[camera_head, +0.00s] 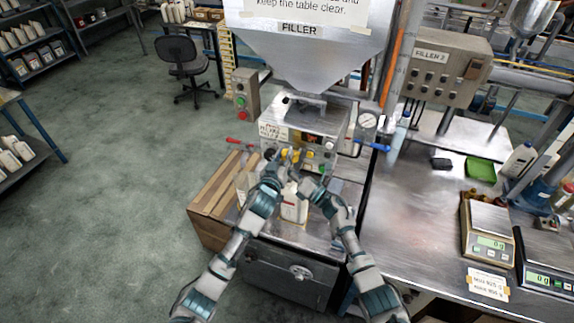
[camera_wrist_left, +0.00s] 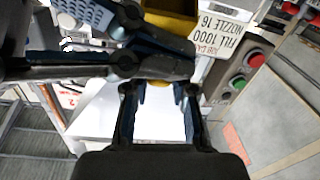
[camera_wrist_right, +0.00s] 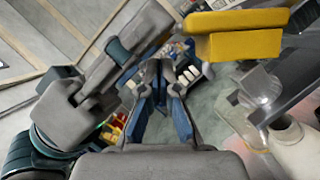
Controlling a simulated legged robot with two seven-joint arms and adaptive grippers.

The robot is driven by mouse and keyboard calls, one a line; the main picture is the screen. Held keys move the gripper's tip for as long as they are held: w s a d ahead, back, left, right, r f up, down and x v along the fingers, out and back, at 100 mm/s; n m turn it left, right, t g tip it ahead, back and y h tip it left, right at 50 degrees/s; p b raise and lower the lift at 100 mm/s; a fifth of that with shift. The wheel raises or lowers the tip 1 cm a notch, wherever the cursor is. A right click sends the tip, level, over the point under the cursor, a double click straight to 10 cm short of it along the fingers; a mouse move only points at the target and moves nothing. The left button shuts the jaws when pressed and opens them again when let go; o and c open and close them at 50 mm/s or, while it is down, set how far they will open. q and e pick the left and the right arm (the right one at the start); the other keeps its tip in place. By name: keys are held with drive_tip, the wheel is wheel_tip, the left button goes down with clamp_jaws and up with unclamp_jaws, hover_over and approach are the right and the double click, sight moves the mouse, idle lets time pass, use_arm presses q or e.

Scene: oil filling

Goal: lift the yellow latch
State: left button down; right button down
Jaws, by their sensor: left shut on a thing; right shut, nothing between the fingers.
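The yellow latch (camera_head: 287,154) is on the front of the filler machine (camera_head: 312,125), partly behind my grippers. In the right wrist view the latch (camera_wrist_right: 238,45) is a thick yellow block at upper right. My left gripper (camera_head: 279,161) is at the machine front; in its wrist view its fingertips (camera_wrist_left: 160,88) close on a small yellow part that looks like the latch. My right gripper (camera_head: 298,177) is beside it, slightly lower and right. Its fingers (camera_wrist_right: 160,85) are shut and empty, apart from the yellow block. My arms hide part of the latch.
A white bottle (camera_head: 294,208) stands below my grippers. The steel table (camera_head: 415,215) at right holds scales (camera_head: 488,235).

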use_arm(q)
drive_tip(key=shift+r, duration=0.15)
use_arm(e)
drive_tip(key=shift+w+d+r, duration=0.3)
drive_tip(key=shift+r, duration=0.1)
